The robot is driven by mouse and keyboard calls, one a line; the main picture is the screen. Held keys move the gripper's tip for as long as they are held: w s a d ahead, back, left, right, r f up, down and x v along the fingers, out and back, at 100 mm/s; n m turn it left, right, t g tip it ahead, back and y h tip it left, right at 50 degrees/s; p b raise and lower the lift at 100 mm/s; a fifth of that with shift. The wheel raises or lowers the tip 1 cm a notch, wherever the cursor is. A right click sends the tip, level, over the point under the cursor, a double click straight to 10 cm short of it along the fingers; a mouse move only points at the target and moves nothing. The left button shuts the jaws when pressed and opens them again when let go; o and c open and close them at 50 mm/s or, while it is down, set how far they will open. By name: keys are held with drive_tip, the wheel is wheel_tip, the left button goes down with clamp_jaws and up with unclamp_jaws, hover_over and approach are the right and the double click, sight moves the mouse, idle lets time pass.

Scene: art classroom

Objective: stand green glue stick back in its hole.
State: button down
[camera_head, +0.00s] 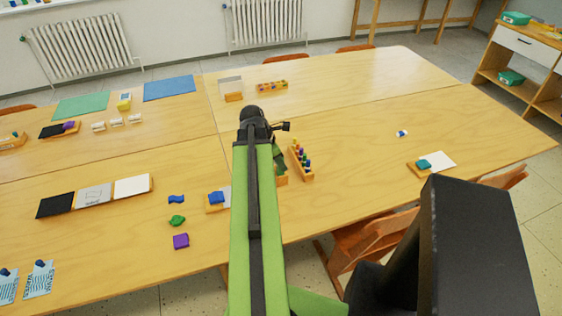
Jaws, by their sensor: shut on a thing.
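My gripper (280,168) is small in view and partly behind my green arm, low over the table and just left of a wooden rack. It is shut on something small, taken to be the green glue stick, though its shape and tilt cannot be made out. The wooden rack (307,178) holds a row of upright sticks with coloured caps, among them yellow, red and blue. Its holes are too small to tell which one is empty. An orange wooden piece (282,180) shows right under my gripper, partly hidden by my arm.
Another wooden rack with coloured pieces (272,86) stands farther back. A blue item on a wooden block (216,198), a green piece (177,221) and a purple block (181,241) lie to the left. The table (360,150) right of the near rack is mostly clear.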

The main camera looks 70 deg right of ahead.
drive_tip(key=shift+f+b, duration=0.7)
drive_tip(key=shift+f, duration=0.05)
idle(1.0)
idle(0.3)
drive_tip(key=c, duration=1.1)
unclamp_jaws()
drive_tip(key=shift+o, duration=1.1)
drive_tip(key=shift+r, duration=0.1)
